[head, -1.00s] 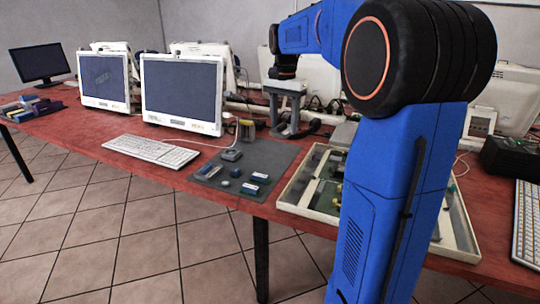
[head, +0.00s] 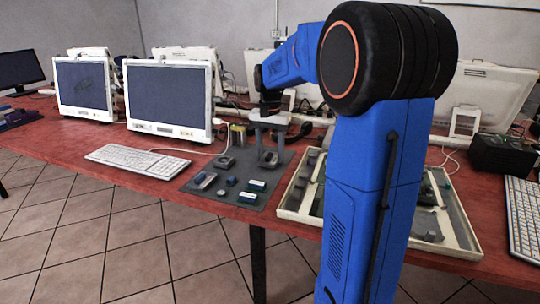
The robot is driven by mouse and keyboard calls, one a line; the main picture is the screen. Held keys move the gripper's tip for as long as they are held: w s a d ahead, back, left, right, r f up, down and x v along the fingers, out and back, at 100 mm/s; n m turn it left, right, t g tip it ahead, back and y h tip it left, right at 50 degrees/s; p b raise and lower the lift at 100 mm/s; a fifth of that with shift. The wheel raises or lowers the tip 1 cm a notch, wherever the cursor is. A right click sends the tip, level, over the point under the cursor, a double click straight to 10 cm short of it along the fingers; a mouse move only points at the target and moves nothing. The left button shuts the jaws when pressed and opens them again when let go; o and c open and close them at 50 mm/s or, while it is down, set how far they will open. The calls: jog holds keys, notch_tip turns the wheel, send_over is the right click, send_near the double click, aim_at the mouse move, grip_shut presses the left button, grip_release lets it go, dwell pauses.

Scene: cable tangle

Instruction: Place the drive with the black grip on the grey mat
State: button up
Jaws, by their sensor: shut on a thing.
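My gripper (head: 268,152) has its jaws down at the back right part of the grey mat (head: 243,171). It is shut on a small dark thing (head: 268,158) low between the fingers, at or just above the mat; I cannot tell if it touches. This looks like the drive with the black grip, but it is too small and partly hidden to be sure. Other small pieces lie on the mat: a grey one (head: 203,180) at left, two with pale labels (head: 256,186) at the front right, and small round dark ones (head: 232,181) in the middle.
A dark mouse-like thing (head: 224,161) with a cable lies on the mat's back part. A shallow tray (head: 290,198) of parts stands right of the mat, partly behind my arm. A white keyboard (head: 138,160) is at left, with monitors (head: 168,97) behind.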

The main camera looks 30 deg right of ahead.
aim_at(270, 154)
jog(key=shift+f, duration=0.45)
jog(key=shift+f, duration=0.1)
jog(key=o, duration=1.1)
notch_tip(270, 154, up, 12)
jog(key=shift+s, duration=0.1)
